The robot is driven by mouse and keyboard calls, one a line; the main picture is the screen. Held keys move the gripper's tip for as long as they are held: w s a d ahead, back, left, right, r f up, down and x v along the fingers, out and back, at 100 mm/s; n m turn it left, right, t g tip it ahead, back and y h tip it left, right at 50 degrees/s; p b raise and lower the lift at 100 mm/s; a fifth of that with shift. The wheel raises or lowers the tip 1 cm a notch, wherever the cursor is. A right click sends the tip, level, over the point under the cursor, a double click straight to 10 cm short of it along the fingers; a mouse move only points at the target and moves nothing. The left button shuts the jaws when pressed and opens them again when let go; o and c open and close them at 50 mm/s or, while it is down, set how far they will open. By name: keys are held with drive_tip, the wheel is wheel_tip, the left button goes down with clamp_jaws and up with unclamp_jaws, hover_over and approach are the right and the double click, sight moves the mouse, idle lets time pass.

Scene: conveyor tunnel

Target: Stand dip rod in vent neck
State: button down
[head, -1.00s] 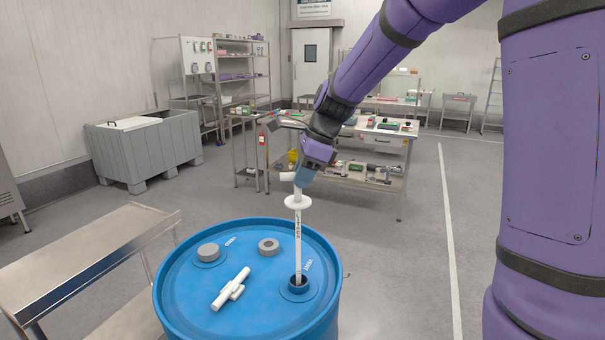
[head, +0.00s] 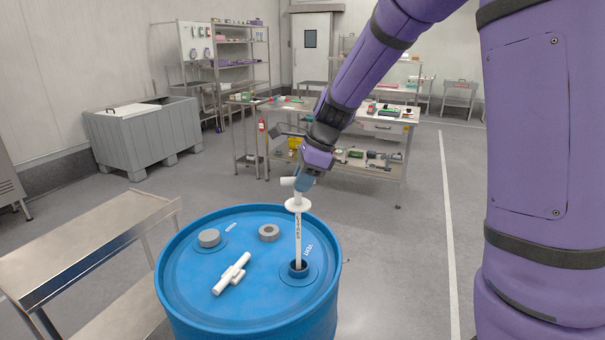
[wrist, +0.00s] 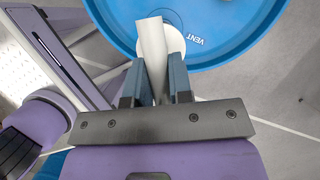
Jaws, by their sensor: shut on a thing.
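The dip rod (head: 298,236) is white and marked along its shaft, with a round collar (head: 298,205) and a crossbar handle at its top. It stands about upright over the blue drum (head: 220,298), its lower end inside the vent neck (head: 298,269) at the lid's right; the depth inside is hidden. My gripper (head: 304,184) is shut on the rod's handle above the collar. In the wrist view, its two fingers (wrist: 156,82) flank the white handle (wrist: 151,45), and the collar (wrist: 176,40) covers most of the neck beside the VENT label.
On the drum lid are a grey cap (head: 209,238), a grey ring (head: 269,232) and a white T-shaped piece (head: 231,274). A steel bench (head: 90,235) stands at the left. A cluttered workbench (head: 385,127) stands behind; the floor at right is open.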

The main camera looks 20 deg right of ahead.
wheel_tip(320, 180, down, 11)
idle(1.5)
drive_tip(key=shift+f, duration=0.2)
wheel_tip(320, 180, down, 8)
drive_tip(key=shift+r, duration=0.2)
idle(1.1)
drive_tip(key=c, duration=0.9)
unclamp_jaws()
drive_tip(key=shift+c, duration=0.2)
drive_tip(key=v, duration=1)
drive_tip(key=shift+d+r, duration=0.15)
drive_tip(key=shift+r, duration=0.25)
